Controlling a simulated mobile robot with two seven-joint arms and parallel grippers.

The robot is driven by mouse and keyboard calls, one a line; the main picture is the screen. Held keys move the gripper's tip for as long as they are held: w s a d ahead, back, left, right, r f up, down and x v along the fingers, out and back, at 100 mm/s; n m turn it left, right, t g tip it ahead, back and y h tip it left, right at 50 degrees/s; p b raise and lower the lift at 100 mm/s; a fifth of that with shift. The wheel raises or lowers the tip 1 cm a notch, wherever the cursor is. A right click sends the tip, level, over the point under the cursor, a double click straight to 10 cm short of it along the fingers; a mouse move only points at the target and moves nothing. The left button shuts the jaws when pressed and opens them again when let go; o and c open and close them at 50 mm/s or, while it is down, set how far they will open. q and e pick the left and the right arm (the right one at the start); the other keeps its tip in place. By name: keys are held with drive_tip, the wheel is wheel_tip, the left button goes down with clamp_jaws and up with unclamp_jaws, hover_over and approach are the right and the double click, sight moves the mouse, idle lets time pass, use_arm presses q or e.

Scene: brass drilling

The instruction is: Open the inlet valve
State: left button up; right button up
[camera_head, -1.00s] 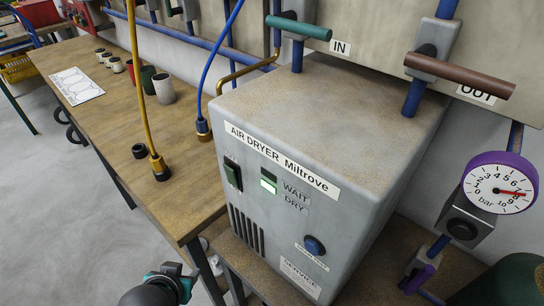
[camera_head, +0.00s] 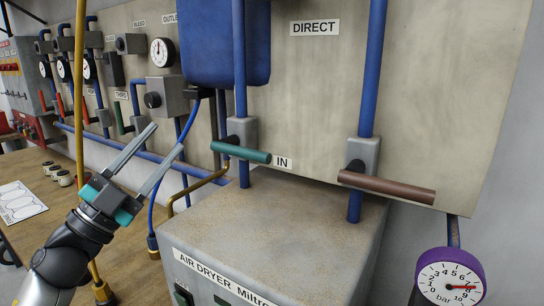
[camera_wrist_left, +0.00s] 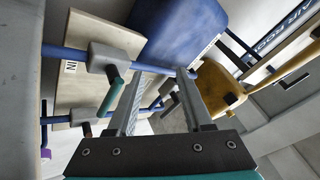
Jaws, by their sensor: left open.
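The inlet valve has a green lever handle (camera_head: 241,150) beside the "IN" label (camera_head: 283,162). The handle lies roughly level, across its upright blue pipe (camera_head: 242,172). In the left wrist view the green handle (camera_wrist_left: 111,97) shows left of the fingers, by the "IN" label (camera_wrist_left: 70,66). My left gripper (camera_head: 168,145) is open and empty, left of the handle and apart from it. Its fingers also show in the left wrist view (camera_wrist_left: 158,92). My right gripper is in neither current view.
The outlet valve's brown handle (camera_head: 386,187) lies level to the right. The air dryer (camera_head: 290,235) stands below both. A yellow hose (camera_head: 80,120) and a blue hose (camera_head: 170,175) hang near my left arm. A purple gauge (camera_head: 450,279) is at lower right.

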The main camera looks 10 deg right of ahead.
sight(239, 152)
use_arm(q)
drive_tip(key=s+d+r+m+g+y, duration=0.1)
drive_tip(key=s+m+g+y, duration=0.15)
drive_tip(key=m+g, duration=0.5)
drive_tip(key=s+d+m+g+y, duration=0.1)
drive_tip(key=s+d+m+g, duration=0.15)
drive_tip(key=m+g, duration=0.45)
drive_tip(key=shift+n+g, duration=0.45)
drive_tip(key=shift+n, duration=0.3)
drive_tip(key=d, duration=0.4)
drive_tip(key=d+f, duration=0.1)
drive_tip(key=d, duration=0.9)
drive_tip(key=shift+s+f, duration=0.3)
drive_tip(key=shift+f, duration=0.05)
clamp_jaws()
